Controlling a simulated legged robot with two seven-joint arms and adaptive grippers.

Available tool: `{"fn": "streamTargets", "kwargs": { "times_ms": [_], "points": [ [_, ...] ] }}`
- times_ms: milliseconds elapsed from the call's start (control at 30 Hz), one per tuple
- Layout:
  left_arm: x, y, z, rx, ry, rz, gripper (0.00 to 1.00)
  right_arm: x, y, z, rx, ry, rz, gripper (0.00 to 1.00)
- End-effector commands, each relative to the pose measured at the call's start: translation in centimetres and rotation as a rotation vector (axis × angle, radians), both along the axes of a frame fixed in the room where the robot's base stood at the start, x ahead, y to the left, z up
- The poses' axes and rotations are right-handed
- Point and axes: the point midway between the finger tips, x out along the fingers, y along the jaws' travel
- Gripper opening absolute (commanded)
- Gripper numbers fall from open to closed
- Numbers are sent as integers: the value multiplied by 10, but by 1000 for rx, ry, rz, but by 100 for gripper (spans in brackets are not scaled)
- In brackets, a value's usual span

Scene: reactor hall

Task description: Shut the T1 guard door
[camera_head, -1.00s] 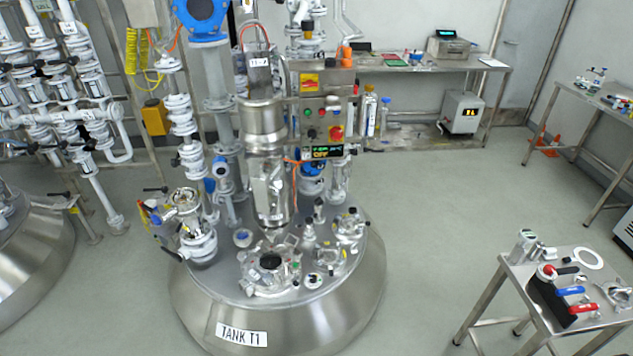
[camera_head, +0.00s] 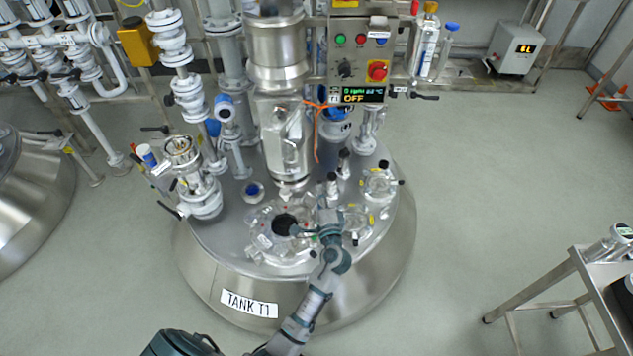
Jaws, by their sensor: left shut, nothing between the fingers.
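Tank T1 (camera_head: 205,262) carries a steel drive column, and its guard door (camera_head: 291,140) is a shiny panel low on that column, above the tank lid. I cannot tell from here how far the door stands open. My left gripper (camera_head: 296,231) is shut and empty. It is below the guard, over the tank lid by the dark round opening, and apart from the door. The arm hides part of the lid's front right. My right gripper is not in view.
A control box (camera_head: 358,62) reading OFF hangs right of the guard, with an orange cable (camera_head: 318,135) beside the column. Glass fittings (camera_head: 380,183) stand on the lid at right. White valve piping (camera_head: 187,90) rises at left. A side table (camera_head: 590,275) stands at lower right.

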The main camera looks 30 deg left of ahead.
Motion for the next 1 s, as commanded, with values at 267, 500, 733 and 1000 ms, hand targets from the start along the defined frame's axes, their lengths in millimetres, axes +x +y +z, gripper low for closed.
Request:
{"fn": "streamTargets", "kwargs": {
  "times_ms": [267,500,733,1000],
  "points": [
    [41,37,3,0,1,-1,0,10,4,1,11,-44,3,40],
    [68,70,7,1,2,-1,0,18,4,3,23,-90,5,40],
    [68,96,8,-1,2,-2,0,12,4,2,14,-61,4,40],
    [68,100,7,-5,3,-3,0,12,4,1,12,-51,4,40]
  ]
}}
